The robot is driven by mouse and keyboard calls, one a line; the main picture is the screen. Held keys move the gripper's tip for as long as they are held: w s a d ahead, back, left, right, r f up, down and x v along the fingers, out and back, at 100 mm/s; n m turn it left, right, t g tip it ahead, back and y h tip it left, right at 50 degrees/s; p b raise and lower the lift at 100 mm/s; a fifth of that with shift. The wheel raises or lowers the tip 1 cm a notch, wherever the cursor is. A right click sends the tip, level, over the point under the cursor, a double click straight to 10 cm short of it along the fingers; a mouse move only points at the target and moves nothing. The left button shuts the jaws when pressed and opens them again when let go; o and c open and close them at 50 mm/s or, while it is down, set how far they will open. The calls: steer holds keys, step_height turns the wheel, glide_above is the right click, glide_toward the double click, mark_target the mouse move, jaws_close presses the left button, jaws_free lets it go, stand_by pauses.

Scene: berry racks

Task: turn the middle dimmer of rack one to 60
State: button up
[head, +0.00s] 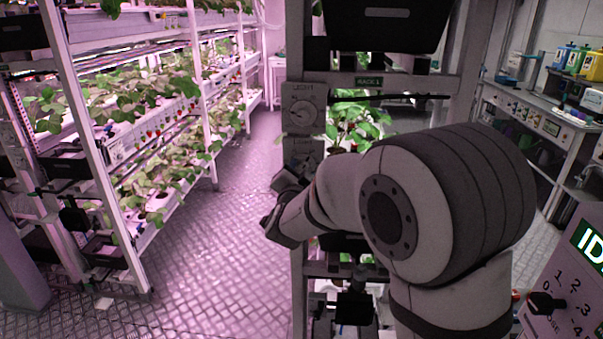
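A rack marked with a dark green "RACK 1" label (369,82) stands in the middle of the head view. On its left post is a pale dimmer plate with a round knob (304,113), its lettering too small to read surely. I cannot tell which is the middle dimmer, nor read any setting. My arm reaches from the lower right across the rack. My gripper (284,181) is near the post, below the visible knob and apart from it. Its fingers cannot be made out.
Leafy plants (357,120) grow on the rack behind my arm. Another tall rack with strawberry plants (150,110) stands at the left. A clear metal-floored aisle (235,215) lies between. A workbench with bottles (545,115) runs along the right, and an ID panel (565,290) is at lower right.

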steer(key=c, duration=0.8)
steer(key=shift+f+n+b, duration=0.1)
steer(key=shift+n+b, duration=0.3)
steer(key=shift+b, duration=0.3)
steer(key=o, duration=1)
steer(key=s, duration=0.2)
steer(key=s+b, duration=0.1)
steer(key=s, duration=0.4)
steer(key=shift+s+a+b, duration=0.25)
steer(key=shift+s+b, duration=0.1)
steer(key=shift+s, duration=0.05)
